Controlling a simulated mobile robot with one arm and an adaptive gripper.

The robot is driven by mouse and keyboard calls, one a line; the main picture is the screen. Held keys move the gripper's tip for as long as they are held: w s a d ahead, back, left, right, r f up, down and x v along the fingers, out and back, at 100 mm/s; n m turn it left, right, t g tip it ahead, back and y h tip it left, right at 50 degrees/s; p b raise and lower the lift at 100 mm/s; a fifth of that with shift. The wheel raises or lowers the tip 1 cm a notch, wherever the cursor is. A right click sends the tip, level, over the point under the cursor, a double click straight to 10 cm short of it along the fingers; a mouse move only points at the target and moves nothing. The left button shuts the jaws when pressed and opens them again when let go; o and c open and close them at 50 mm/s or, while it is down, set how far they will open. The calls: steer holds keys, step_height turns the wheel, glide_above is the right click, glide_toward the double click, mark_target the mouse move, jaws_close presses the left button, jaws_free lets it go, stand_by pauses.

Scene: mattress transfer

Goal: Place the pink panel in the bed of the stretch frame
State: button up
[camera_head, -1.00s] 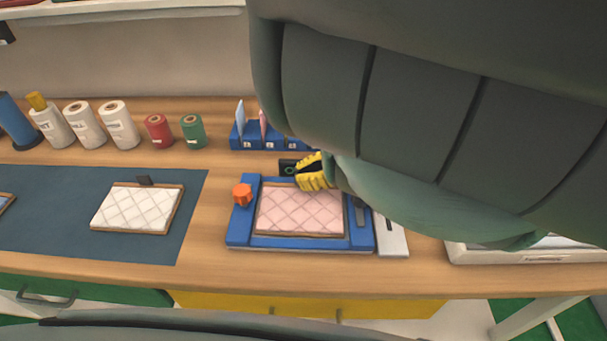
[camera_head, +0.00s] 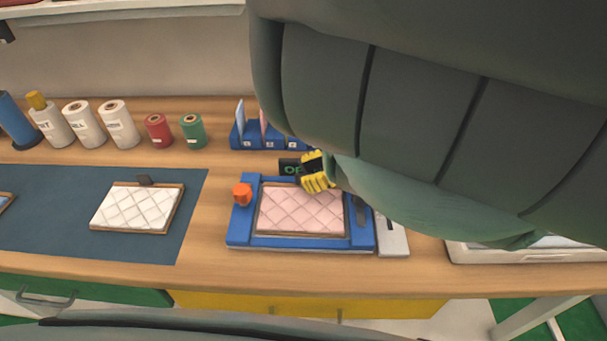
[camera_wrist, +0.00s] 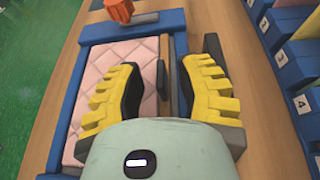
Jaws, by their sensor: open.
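The pink quilted panel (camera_head: 300,211) lies flat inside the blue stretch frame (camera_head: 243,241), with a brown border along its edges. In the wrist view the panel (camera_wrist: 112,68) is at the left, within the frame's blue rail (camera_wrist: 58,120). My gripper (camera_head: 318,178) is above the back edge of the frame. A dark tab (camera_wrist: 164,72) at the panel's edge shows between and beyond the fingers.
A white quilted panel (camera_head: 138,208) lies on the dark blue mat (camera_head: 60,240) at left. Several thread spools (camera_head: 118,124) and a blue sorter (camera_head: 240,138) stand behind. A small dark display (camera_head: 290,168) is behind the frame. My arm hides the back right.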

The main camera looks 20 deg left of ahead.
steer(key=b+v, duration=0.3)
steer(key=v, duration=0.6)
steer(key=shift+w+d, duration=0.25)
steer(key=shift+d, duration=0.1)
steer(key=shift+w+d+r, duration=0.1)
steer(key=shift+d+r, duration=0.2)
steer(key=shift+d, duration=0.2)
